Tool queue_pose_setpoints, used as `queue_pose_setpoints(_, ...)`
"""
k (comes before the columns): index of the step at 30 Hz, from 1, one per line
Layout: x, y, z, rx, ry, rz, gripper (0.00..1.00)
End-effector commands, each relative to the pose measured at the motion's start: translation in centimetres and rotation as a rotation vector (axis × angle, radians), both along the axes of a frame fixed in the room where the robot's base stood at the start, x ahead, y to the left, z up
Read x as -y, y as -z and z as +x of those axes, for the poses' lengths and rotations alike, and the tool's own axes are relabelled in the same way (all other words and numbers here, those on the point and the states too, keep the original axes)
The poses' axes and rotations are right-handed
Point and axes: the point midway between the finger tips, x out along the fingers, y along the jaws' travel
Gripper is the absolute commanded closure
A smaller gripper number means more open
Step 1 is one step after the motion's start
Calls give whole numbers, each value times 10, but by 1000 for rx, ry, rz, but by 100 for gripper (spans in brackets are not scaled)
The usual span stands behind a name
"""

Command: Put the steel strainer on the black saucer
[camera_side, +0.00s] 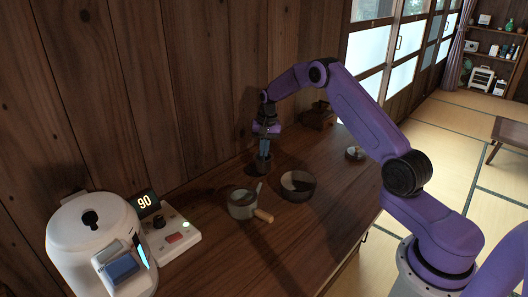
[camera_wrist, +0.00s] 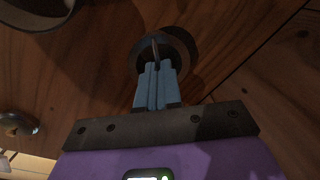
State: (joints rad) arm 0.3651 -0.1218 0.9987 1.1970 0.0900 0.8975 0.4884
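My gripper (camera_side: 264,152) points down low over the table, near the wooden wall. In the wrist view its blue fingers (camera_wrist: 155,72) are close together on a thin grey upright piece, which looks like the handle of the steel strainer (camera_wrist: 155,50). Below the fingertips is a dark round dish (camera_wrist: 184,41), which seems to be the black saucer; it also shows as a dark shape under my gripper in the side view (camera_side: 254,169). The strainer's lower part is hard to make out against the dark dish, so I cannot tell whether it touches it.
A grey pot (camera_side: 241,207) with a wooden handle and a dark bowl (camera_side: 298,187) stand in front of my gripper. A small round dish (camera_side: 355,154) lies to the right and a wooden box (camera_side: 319,117) behind. A white appliance (camera_side: 97,245) and control box (camera_side: 171,238) fill the left.

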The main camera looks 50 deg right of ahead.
Motion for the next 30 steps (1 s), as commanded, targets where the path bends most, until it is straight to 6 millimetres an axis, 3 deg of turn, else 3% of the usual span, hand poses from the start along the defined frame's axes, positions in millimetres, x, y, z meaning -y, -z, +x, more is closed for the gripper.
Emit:
queue_pose_setpoints(3, 0, 10, 0, 0, 0, 0, 100)
queue_pose_setpoints(14, 0, 13, 0, 0, 0, 0, 100)
queue_pose_setpoints(15, 0, 13, 0, 0, 0, 0, 82)
queue_pose_setpoints(16, 0, 13, 0, 0, 0, 0, 73)
queue_pose_setpoints(17, 0, 13, 0, 0, 0, 0, 70)
queue_pose_setpoints(26, 0, 11, 0, 1, 0, 0, 70)
queue_pose_setpoints(30, 1, 0, 0, 2, 0, -1, 70)
